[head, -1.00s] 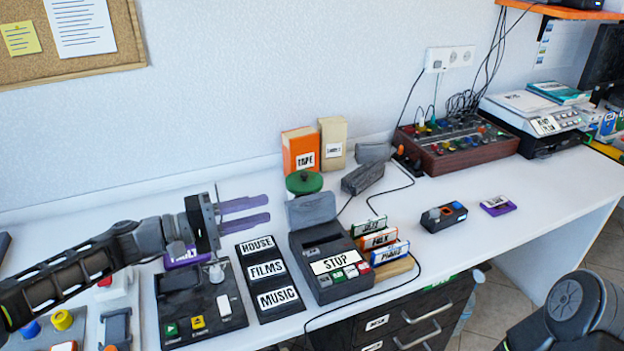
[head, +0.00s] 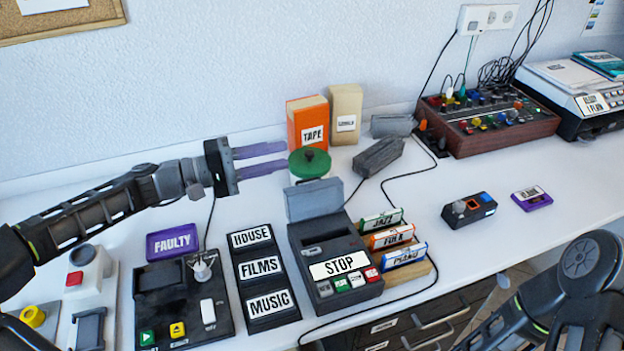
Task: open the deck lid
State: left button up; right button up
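The deck (head: 336,262) is a dark box on the table with a STOP label and a row of coloured buttons at its front. Its grey lid (head: 313,200) stands raised at the back edge, and the well in front of it shows uncovered. My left gripper (head: 286,158) has two purple fingers apart with nothing between them. In the picture it is above and left of the lid, its tips close to a green round object (head: 309,162). I cannot tell whether they touch. My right arm shows at the lower right, but its gripper is out of view.
HOUSE, FILMS and MUSIC panels (head: 262,270) lie left of the deck, beside a black control box (head: 175,305) and a purple FAULTY tray (head: 173,242). Labelled cassettes (head: 391,238) stand to its right. TAPE (head: 308,122) and tan boxes stand behind.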

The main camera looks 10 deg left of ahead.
pick_arm(q)
jog(key=b, duration=0.8)
send_near(300, 181)
jog(key=x, duration=0.5)
jog(key=shift+a+f, duration=0.2)
jog(key=shift+f, duration=0.05)
jog(key=shift+d, duration=0.1)
jog(key=b+x, duration=0.1)
jog(key=x, duration=0.6)
jog(key=shift+w+d+r, duration=0.1)
jog(key=shift+w+d, duration=0.15)
jog(key=c, duration=0.6)
grip_shut()
